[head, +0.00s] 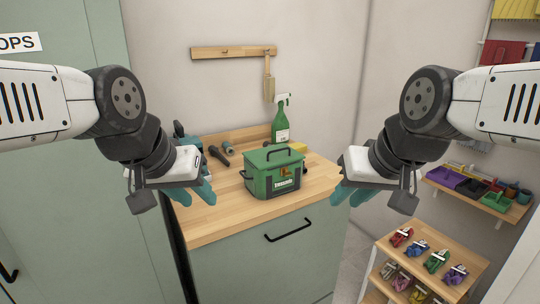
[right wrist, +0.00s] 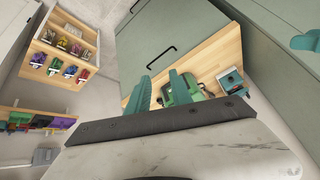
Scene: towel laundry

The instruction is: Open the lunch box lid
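In the right wrist view the box (right wrist: 196,92) is partly hidden behind my fingers. My left gripper (head: 194,192) is in the air left of the box, its teal fingers apart and empty. My right gripper (head: 345,192) is in the air right of the box; the right wrist view shows its two fingers (right wrist: 162,88) apart with nothing held. Neither touches the box.
A green spray bottle (head: 281,123) stands behind the box, with a yellow item beside it. Dark tools (head: 219,155) lie to its left. The wooden worktop (head: 215,222) is clear in front. A shelf unit with several coloured gloves (head: 436,262) stands at right.

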